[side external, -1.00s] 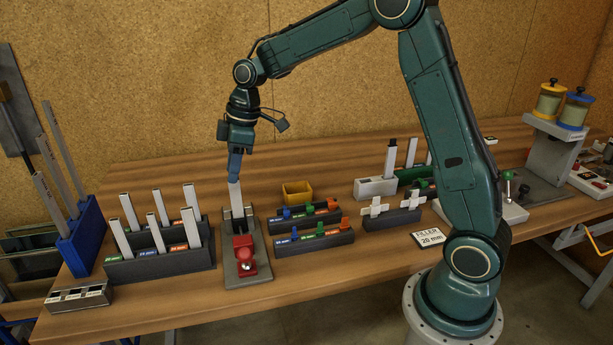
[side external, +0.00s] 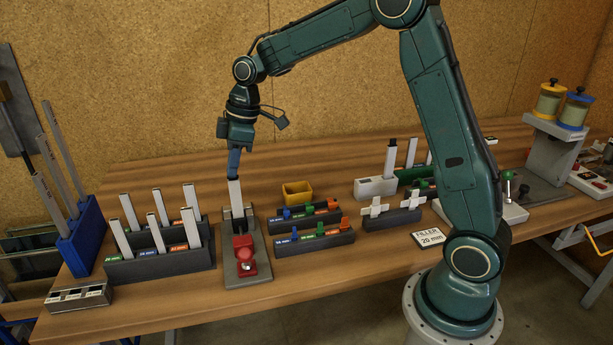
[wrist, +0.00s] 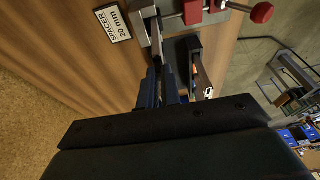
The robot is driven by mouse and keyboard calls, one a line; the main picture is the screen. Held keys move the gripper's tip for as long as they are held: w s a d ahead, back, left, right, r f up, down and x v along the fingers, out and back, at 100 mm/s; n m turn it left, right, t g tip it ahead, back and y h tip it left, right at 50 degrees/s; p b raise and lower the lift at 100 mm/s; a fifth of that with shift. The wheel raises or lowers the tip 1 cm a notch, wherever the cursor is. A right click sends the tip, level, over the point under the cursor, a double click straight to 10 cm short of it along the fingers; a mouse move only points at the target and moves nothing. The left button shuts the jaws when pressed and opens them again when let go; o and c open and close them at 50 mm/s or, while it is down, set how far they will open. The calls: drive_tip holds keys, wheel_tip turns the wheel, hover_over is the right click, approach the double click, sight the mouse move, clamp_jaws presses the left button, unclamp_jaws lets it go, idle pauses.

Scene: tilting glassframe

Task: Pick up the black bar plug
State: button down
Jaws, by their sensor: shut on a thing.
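My gripper (side external: 234,176) is shut at the top end of a pale grey bar (side external: 236,194), which stands upright at the red-clamp fixture (side external: 243,250). The fingers hide the bar's very top. In the wrist view my gripper (wrist: 164,85) points toward the fixture, with its fingers close together and the part between them too dark to make out. A bar with a black top (side external: 391,143), which may be the black bar plug, stands in a light grey block (side external: 375,187) to the right, apart from my gripper.
A dark rack of several pale bars (side external: 160,265) stands left of the fixture. Dark racks with coloured pieces (side external: 315,242) and a yellow bin (side external: 297,192) stand to its right. A sign (side external: 430,238) reads "FILLER 20 mm". A spacer label (wrist: 114,22) shows in the wrist view.

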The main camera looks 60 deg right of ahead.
wheel_tip(320, 180, up, 10)
drive_tip(key=shift+f, duration=0.25)
idle(0.3)
